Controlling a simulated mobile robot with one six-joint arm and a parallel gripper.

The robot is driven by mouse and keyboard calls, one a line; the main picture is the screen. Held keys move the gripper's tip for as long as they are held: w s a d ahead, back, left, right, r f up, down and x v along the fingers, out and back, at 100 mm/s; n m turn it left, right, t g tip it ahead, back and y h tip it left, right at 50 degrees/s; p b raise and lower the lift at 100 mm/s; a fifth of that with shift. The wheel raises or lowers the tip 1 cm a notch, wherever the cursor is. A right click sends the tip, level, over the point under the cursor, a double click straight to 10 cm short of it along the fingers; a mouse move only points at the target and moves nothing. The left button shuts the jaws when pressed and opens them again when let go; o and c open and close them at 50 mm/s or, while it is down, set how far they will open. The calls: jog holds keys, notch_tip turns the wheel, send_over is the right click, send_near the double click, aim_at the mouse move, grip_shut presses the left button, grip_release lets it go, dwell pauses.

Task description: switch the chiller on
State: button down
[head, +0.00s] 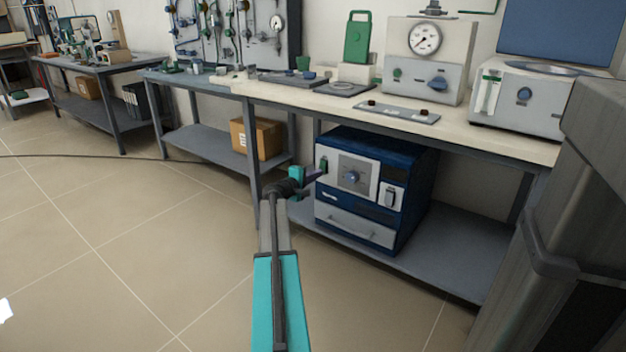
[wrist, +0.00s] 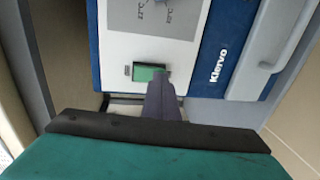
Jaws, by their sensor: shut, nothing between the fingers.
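The chiller, a blue cabinet (head: 415,185) with a white front panel, stands on the lower shelf of the bench. A green switch (head: 323,165) sits at the left of its panel, left of a round blue knob (head: 352,177). In the wrist view the green switch (wrist: 148,73) shows large on the white panel (wrist: 115,55). My gripper (head: 316,172) is shut and empty, its fingertips at the switch. In the wrist view the tip of my gripper (wrist: 161,78) overlaps the switch's right edge. I cannot tell whether it touches or whether the switch is pressed.
The benchtop (head: 500,132) overhangs the chiller, and a bench leg (head: 251,150) stands left of my gripper. A cardboard box (head: 257,138) sits on the neighbouring lower shelf. A gauge unit (head: 430,60) stands on the bench above.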

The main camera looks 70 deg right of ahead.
jog(key=shift+s+d, duration=0.1)
jog(key=shift+d, duration=0.25)
jog(key=shift+f, duration=0.1)
jog(key=shift+d, duration=0.15)
jog(key=shift+f, duration=0.1)
jog(key=w+a+f, duration=0.1)
jog(key=a, duration=0.5)
jog(key=w+a+f+p, duration=0.1)
jog(key=w+a, duration=0.1)
jog(key=a, duration=0.5)
jog(key=shift+w+a+p, duration=0.25)
jog(key=shift+p, duration=0.05)
dwell(0.5)
